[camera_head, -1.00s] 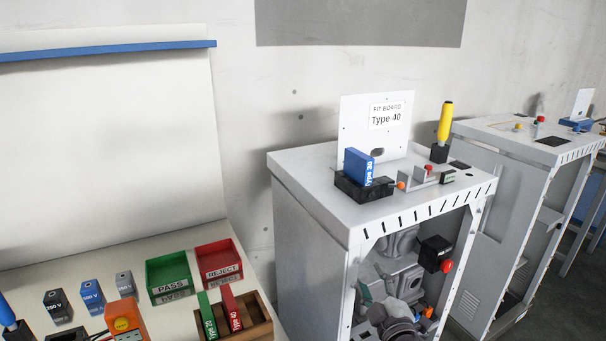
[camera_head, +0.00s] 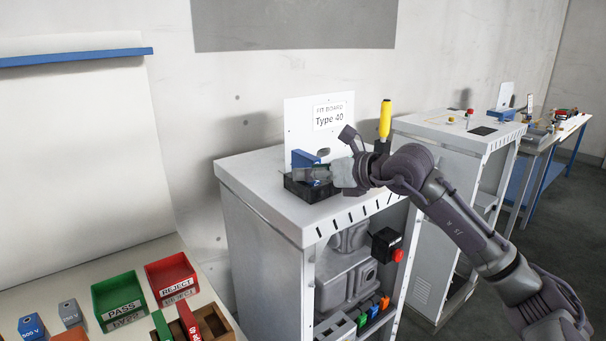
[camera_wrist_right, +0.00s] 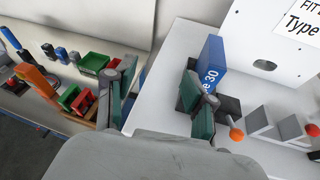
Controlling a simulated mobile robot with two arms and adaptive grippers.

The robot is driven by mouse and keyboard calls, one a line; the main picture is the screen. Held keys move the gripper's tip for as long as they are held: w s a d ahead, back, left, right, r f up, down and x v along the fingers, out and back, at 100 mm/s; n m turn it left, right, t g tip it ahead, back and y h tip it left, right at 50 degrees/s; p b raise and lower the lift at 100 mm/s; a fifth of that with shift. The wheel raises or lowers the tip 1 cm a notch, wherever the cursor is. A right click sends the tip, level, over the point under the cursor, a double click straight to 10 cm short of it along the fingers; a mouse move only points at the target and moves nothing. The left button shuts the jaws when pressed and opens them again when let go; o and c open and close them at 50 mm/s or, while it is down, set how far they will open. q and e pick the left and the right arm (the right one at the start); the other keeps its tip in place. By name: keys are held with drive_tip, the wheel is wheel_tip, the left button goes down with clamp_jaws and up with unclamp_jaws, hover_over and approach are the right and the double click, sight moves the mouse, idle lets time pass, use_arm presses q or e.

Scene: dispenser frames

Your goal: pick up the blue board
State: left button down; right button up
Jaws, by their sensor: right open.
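The blue board (camera_head: 300,158), marked "30" in the wrist view (camera_wrist_right: 212,52), stands upright in a black holder (camera_head: 296,187) on top of the near grey cabinet. My right gripper (camera_head: 323,154) is at the holder and partly hides the board in the head view. In the right wrist view my right gripper (camera_wrist_right: 162,78) is open with nothing visible between its fingers. The right-hand finger overlaps the board's lower part in the picture; I cannot tell whether they touch. My left gripper is not in view.
A white panel (camera_head: 298,125) reading "FIT BOARD Type 40" stands behind the board. A yellow handle (camera_head: 385,118) stands to its right. An orange knob (camera_wrist_right: 236,134) is close to the holder. Green (camera_head: 119,297) and red (camera_head: 172,276) bins stand on the left table.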

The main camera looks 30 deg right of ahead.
sight(302, 163)
drive_tip(key=d+r+m+h, duration=0.1)
drive_tip(key=d+r+h, duration=0.15)
drive_tip(key=d, duration=0.35)
drive_tip(key=shift+g+h, duration=0.3)
drive_tip(key=shift+h, duration=0.05)
drive_tip(key=p+x, duration=0.1)
drive_tip(key=x, duration=0.1)
drive_tip(key=p+x, duration=0.1)
drive_tip(key=x, duration=0.2)
drive_tip(key=p+x, duration=0.2)
drive_tip(key=x, duration=0.1)
drive_tip(key=shift+f, duration=0.45)
drive_tip(key=p+x, duration=0.3)
drive_tip(key=x, duration=0.1)
drive_tip(key=shift+w+r+p, duration=0.1)
drive_tip(key=shift+w+p, duration=0.2)
drive_tip(key=shift+p, duration=0.05)
drive_tip(key=shift+w+f, duration=0.25)
drive_tip(key=shift+w, duration=0.1)
drive_tip(key=shift+s, duration=0.1)
drive_tip(key=shift+c, duration=0.2)
drive_tip(key=shift+c, duration=1.3)
clamp_jaws()
